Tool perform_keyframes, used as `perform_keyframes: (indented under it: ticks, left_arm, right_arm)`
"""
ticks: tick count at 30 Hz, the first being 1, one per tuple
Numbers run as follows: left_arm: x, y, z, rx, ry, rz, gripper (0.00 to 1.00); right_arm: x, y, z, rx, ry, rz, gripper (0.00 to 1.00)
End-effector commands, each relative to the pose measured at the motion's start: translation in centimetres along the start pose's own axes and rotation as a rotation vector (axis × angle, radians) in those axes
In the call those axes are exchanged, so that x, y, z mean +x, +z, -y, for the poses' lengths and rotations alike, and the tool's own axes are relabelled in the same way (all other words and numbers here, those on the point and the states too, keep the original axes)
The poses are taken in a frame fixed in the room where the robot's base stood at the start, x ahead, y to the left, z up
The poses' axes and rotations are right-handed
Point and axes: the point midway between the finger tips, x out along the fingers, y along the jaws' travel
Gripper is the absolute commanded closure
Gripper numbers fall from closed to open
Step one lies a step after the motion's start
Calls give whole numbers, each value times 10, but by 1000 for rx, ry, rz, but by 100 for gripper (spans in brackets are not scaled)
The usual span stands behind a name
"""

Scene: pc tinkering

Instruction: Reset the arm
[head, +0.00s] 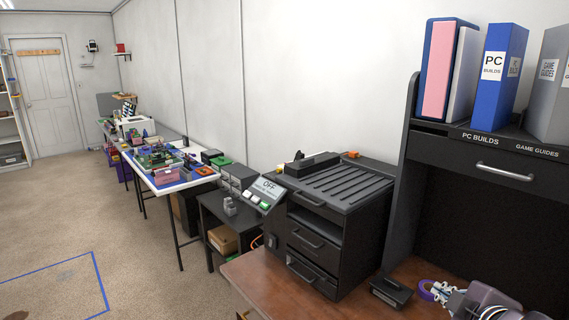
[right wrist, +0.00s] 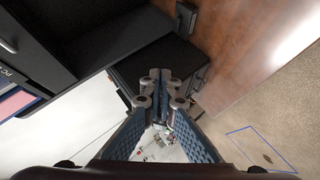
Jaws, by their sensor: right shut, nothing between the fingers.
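My right gripper (head: 472,301) shows at the bottom right of the head view, partly cut off by the frame's edge. It is over the brown wooden desk, in front of the dark hutch. In the right wrist view my right gripper (right wrist: 161,88) has its fingers together with nothing held between them. My left gripper is in neither view.
A black drawer cabinet (head: 335,205) stands left of the hutch (head: 400,170). Binders (head: 503,65) stand on top. Carpet at left is open.

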Motion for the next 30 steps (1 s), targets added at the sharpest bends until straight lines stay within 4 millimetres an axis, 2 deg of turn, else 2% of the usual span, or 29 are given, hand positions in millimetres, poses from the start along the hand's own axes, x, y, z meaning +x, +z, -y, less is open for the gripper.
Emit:
perform_keyframes:
  ticks: [1, 4, 6, 9, 12, 15, 22, 24, 30]
  left_arm:
    - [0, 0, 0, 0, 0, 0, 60]
    - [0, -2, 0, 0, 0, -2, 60]
    - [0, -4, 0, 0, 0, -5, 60]
    - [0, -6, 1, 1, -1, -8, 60]
    - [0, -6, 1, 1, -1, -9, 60]
    - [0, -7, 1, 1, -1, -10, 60]
    - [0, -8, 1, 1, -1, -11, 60]
    - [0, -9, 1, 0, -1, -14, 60]
    - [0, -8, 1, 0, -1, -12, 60]
  right_arm:
    - [4, 10, 45, 72, -74, 23, 100]
    - [2, 30, 119, 210, -188, 89, 100]
    - [-6, 44, 169, 308, -262, 147, 100]
    - [-24, 61, 227, 433, -345, 235, 100]
    - [-44, 75, 273, 537, -408, 320, 100]
    - [-64, 86, 310, 624, -455, 400, 100]
    - [-115, 106, 376, 795, -533, 581, 100]
    - [-94, 112, 384, 778, -529, 577, 100]
    - [-60, 130, 424, 768, -543, 592, 100]
